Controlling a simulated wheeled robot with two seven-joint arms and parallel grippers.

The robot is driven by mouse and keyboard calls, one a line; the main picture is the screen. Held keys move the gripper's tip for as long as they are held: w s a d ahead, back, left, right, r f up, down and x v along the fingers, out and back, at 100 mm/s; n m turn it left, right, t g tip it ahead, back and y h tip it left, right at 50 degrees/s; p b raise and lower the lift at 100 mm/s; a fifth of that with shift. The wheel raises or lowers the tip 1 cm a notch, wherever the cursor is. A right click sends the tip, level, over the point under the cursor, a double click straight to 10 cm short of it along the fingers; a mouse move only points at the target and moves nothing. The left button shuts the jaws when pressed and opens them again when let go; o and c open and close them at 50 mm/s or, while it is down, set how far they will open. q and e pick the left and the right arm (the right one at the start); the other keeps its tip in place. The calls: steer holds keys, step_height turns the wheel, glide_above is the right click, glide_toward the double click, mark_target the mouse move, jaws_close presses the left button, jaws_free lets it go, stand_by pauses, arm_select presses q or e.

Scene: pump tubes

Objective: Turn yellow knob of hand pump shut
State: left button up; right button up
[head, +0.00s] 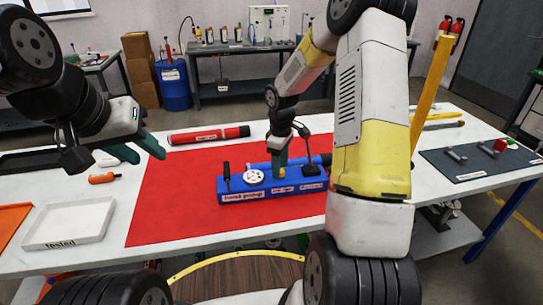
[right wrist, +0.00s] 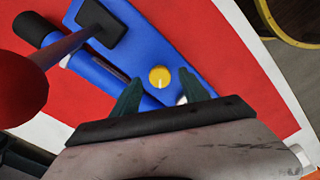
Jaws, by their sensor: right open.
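The blue hand pump (head: 258,194) stands on the red mat, with a white round dial on its top. Its yellow knob (head: 281,172) shows just below my right gripper (head: 280,168) in the head view. In the right wrist view the yellow knob (right wrist: 159,77) is round with a small white mark, just beyond and between the tips of my right gripper (right wrist: 158,92). The right fingers are open, apart from the knob in that picture. My left gripper (head: 150,152) hangs over the table's left side, fingers spread and empty.
On the white table are the red mat (head: 165,205), a red cylinder (head: 208,135), a white tray (head: 69,224) marked "tested", an orange-handled tool (head: 104,178) and a dark mat (head: 482,165) with parts. The pump's black upright lever stands near my right gripper.

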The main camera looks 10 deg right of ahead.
step_height(320, 180, up, 7)
steer(key=shift+f, duration=0.1)
stand_by(0.4)
step_height(320, 180, up, 7)
steer(key=m+t, duration=0.1)
steer(key=m, duration=0.1)
glide_above(282, 183)
steer(key=s+r+m+t, duration=0.1)
steer(key=s+r+m, duration=0.2)
steer(key=s, duration=0.4)
steer(key=s+a+r+m+t+y, duration=0.1)
steer(key=s+r+m+t, duration=0.1)
steer(key=s+r, duration=0.3)
steer(key=s+a+r+m+t+y, duration=0.1)
steer(key=s+r+m+t, duration=0.1)
steer(key=s, duration=0.7)
step_height(282, 183, up, 3)
steer(key=shift+s+a+f+m, duration=0.15)
steer(key=shift+s+f+m, duration=0.1)
steer(key=shift+m, duration=0.55)
